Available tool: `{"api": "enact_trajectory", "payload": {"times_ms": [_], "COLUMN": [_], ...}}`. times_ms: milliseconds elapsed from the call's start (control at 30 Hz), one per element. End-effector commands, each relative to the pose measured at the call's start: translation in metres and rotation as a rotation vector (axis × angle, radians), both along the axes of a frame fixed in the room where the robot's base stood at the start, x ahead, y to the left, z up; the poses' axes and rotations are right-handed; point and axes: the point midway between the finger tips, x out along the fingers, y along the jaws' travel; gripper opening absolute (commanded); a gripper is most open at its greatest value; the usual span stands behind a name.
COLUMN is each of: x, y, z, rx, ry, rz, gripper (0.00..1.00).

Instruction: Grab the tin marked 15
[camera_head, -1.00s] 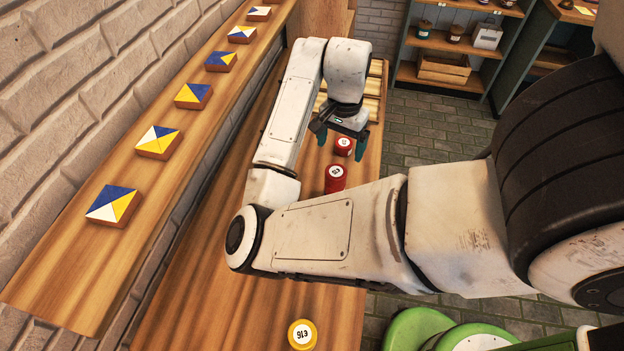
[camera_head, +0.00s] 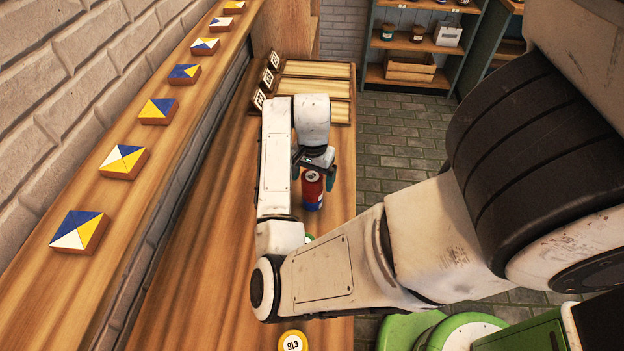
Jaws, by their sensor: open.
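A red tin (camera_head: 313,189) with a blue lower part and a white disc on its lid stands upright on the wooden counter. The number on the disc is too small to read. My gripper (camera_head: 312,176) is open, with its dark teal fingers left and right of the tin's top in this view. I cannot tell whether they are around the tin or just above it. A yellow tin (camera_head: 292,342) with a white label stands at the bottom edge; its marking is not clearly readable. A bit of something green (camera_head: 308,238) shows beside my arm, mostly hidden.
Wooden trays (camera_head: 316,87) lie at the counter's far end, with small number signs (camera_head: 259,100) on their left. A wall shelf (camera_head: 120,160) holds several painted tiles. My arm hides part of the counter. The counter's left part is clear. A storage shelf (camera_head: 415,42) stands beyond the floor.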

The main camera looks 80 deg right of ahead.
Motion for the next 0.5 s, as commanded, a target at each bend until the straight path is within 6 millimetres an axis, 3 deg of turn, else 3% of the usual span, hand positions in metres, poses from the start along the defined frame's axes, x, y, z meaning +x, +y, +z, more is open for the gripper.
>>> {"api": "enact_trajectory", "payload": {"times_ms": [233, 500], "x": [0.0001, -0.0001], "y": [-0.0001, -0.0002], "z": [-0.0015, -0.0012], "rx": [-0.001, -0.001], "ry": [0.000, 0.000], "rz": [0.000, 0.000], "gripper": [0.90, 0.64]}}
